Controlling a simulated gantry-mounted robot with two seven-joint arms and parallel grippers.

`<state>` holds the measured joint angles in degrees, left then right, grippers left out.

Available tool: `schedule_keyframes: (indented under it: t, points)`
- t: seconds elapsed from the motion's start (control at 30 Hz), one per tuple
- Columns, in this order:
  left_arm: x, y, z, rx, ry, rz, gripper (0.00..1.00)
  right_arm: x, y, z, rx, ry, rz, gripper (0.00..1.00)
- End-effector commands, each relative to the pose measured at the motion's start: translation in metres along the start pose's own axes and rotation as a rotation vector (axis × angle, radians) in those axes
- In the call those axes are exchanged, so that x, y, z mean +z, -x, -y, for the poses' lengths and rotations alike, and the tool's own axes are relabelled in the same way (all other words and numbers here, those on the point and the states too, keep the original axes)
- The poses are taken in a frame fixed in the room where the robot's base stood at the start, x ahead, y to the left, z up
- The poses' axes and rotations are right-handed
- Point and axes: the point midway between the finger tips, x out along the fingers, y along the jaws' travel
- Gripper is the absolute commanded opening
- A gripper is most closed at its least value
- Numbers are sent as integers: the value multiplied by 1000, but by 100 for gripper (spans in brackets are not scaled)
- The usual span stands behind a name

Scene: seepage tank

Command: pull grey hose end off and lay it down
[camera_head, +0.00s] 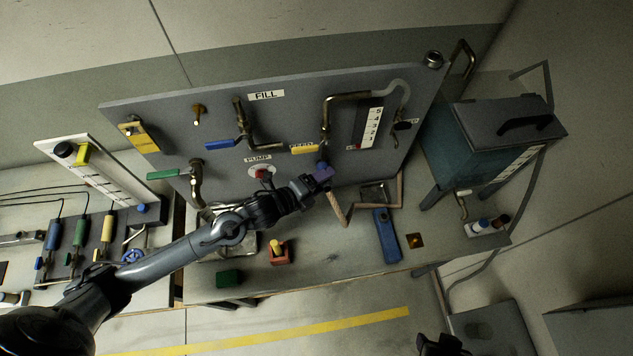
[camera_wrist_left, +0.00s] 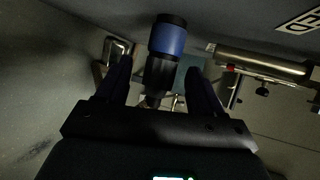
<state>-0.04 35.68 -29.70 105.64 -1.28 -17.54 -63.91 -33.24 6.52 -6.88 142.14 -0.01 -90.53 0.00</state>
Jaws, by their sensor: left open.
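My left gripper (camera_head: 318,178) reaches in front of the grey panel (camera_head: 225,120), below the yellow-handled valve (camera_head: 305,149). A blue-collared dark fitting (camera_head: 322,172) is at its fingertips. In the left wrist view the fitting (camera_wrist_left: 168,40) stands between the two spread, open fingers (camera_wrist_left: 160,85), with gaps on both sides. I cannot tell whether it is the grey hose end. A pale grey hose (camera_head: 399,86) curves at the panel's upper right, and a tan hose or pipe (camera_head: 338,206) lies below the fitting. A dark part at the bottom edge (camera_head: 440,345) may be my right gripper; its jaws are unclear.
The bench (camera_head: 335,265) holds a blue block (camera_head: 386,236), a red block with a yellow knob (camera_head: 279,252) and a green block (camera_head: 229,278). A teal tank (camera_head: 475,150) with a dark lid stands at right. Bare bench lies between the red and blue blocks.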

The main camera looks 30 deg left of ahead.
Motion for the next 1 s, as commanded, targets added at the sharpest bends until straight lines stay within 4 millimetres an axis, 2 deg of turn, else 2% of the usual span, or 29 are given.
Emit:
schedule_keyframes:
  t: [0.2,0.6,0.63,0.67,0.87,1.0]
  points:
    - [0,0,0,0,0,0,66,0,0,-1,3,3,1,43]
    - [0,0,0,0,0,1,5,1,-1,-2,8,10,2,43]
    - [0,0,0,0,0,1,5,1,-1,-2,8,10,2,43]
    - [0,0,0,0,0,1,33,1,-1,-2,8,10,2,43]
    - [0,0,0,1,0,1,2,1,-1,-2,6,8,2,43]
    - [0,0,0,1,0,1,0,0,0,-1,4,5,2,43]
